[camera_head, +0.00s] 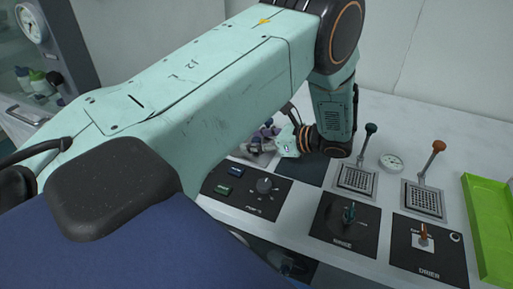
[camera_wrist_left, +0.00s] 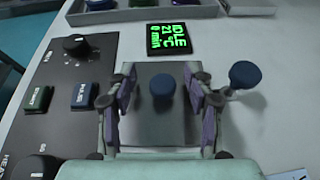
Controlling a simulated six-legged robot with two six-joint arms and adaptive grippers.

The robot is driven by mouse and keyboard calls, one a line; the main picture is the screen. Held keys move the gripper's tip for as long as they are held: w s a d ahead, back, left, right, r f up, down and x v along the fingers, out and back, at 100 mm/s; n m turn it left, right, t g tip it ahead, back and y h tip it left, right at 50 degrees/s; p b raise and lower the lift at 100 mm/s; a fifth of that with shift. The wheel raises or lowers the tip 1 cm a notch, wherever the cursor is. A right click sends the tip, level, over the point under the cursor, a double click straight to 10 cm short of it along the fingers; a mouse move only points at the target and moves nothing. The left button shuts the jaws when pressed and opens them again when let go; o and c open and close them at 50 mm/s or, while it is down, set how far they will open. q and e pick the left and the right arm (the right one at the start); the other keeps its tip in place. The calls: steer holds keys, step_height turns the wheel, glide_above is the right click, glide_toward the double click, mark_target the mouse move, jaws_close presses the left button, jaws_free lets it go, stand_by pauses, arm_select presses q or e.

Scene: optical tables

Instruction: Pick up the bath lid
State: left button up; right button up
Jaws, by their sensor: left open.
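The bath lid is a dark grey square plate with a round blue knob (camera_wrist_left: 162,84) in its middle. In the left wrist view the lid's plate (camera_wrist_left: 150,125) lies flat between my fingers. In the head view part of the lid (camera_head: 300,172) shows below my wrist, its knob hidden. My left gripper (camera_head: 268,136) is open over the lid. In the left wrist view its purple-padded fingers (camera_wrist_left: 160,90) stand on either side of the knob, with gaps on both sides. My right gripper is not in view.
A lever with a dark blue ball (camera_wrist_left: 245,75) stands close to the right finger. A control panel (camera_head: 246,190) lies left of the lid. A lit green display (camera_wrist_left: 168,39) is beyond it. An orange-knobbed lever (camera_head: 438,146) and a green tray (camera_head: 489,225) are at right.

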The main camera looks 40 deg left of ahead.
arm_select(q)
steer(key=shift+w+a+f, duration=0.15)
steer(key=shift+w, duration=0.05)
steer(key=c, duration=0.4)
steer(key=shift+s, duration=0.2)
steer(key=c, duration=0.6)
steer(key=shift+w, duration=0.2)
jaws_close()
